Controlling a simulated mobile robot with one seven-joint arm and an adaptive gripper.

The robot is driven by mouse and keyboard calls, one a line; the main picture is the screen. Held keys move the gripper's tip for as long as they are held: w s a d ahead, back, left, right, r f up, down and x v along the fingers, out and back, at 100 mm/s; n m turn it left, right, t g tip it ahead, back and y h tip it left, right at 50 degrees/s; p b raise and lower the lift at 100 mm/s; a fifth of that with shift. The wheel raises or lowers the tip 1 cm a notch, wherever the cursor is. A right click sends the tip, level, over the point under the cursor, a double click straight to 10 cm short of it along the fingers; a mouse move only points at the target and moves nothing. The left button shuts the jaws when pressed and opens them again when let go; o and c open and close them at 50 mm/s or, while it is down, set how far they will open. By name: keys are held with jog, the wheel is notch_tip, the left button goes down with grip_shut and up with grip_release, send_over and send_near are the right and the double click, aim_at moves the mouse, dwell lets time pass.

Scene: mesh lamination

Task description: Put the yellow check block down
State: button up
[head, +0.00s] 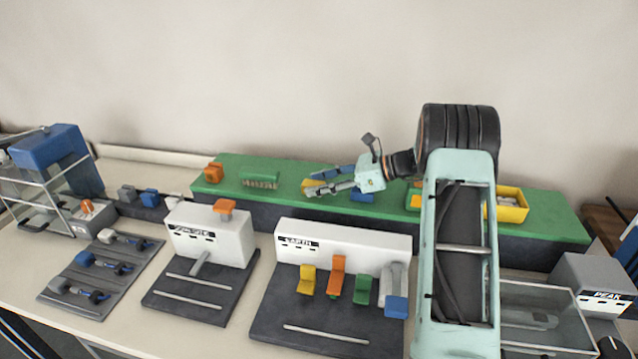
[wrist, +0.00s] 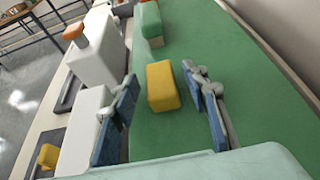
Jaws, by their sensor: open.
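The yellow check block (wrist: 162,86) appears to rest on the green bench top (wrist: 240,85), between the blue pads of my gripper (wrist: 161,92). Both pads stand apart from it, with green showing on either side. In the head view my gripper (head: 322,181) is low over the green bench top (head: 288,177), open. A bit of the yellow block (head: 312,183) shows there between the fingers, which partly hide it.
A yellow bin (head: 509,207) stands right, beyond my arm. White stations (head: 344,243) with levers stand in front. A wall runs behind.

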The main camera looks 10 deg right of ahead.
jog(key=shift+r, duration=0.25)
jog(key=v, duration=1.1)
jog(key=shift+d+r, duration=0.1)
jog(key=shift+d, duration=0.1)
jog(key=shift+s+d+r, duration=0.15)
jog(key=shift+d, duration=0.1)
jog(key=shift+r, duration=0.1)
